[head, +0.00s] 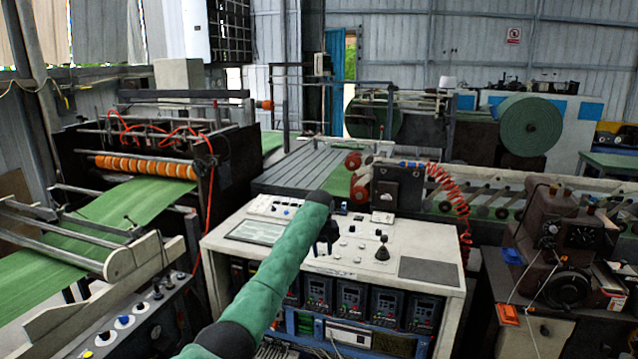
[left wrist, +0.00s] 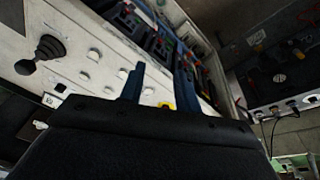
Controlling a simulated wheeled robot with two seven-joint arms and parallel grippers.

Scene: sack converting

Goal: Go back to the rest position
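My left arm, in a green sleeve, reaches over the white control console (head: 235,252). My left gripper (head: 325,240) is over the panel's top, left of the black joystick (head: 382,250). In the left wrist view, its two dark fingers (left wrist: 160,85) stand apart with nothing held between them. A small yellow part (left wrist: 167,105) shows low between them, partly hidden by the gripper body. The joystick also shows in the left wrist view (left wrist: 45,52), clear of the fingers. I cannot tell whether the fingertips touch the panel. My right gripper is in neither view.
A machine with orange rollers (head: 145,167) and green sheet stands left. A button box (head: 125,322) is at lower left. A red coiled hose (head: 455,200) hangs by the console's right edge. A brown sewing machine (head: 555,240) stands right. Open air lies above the console.

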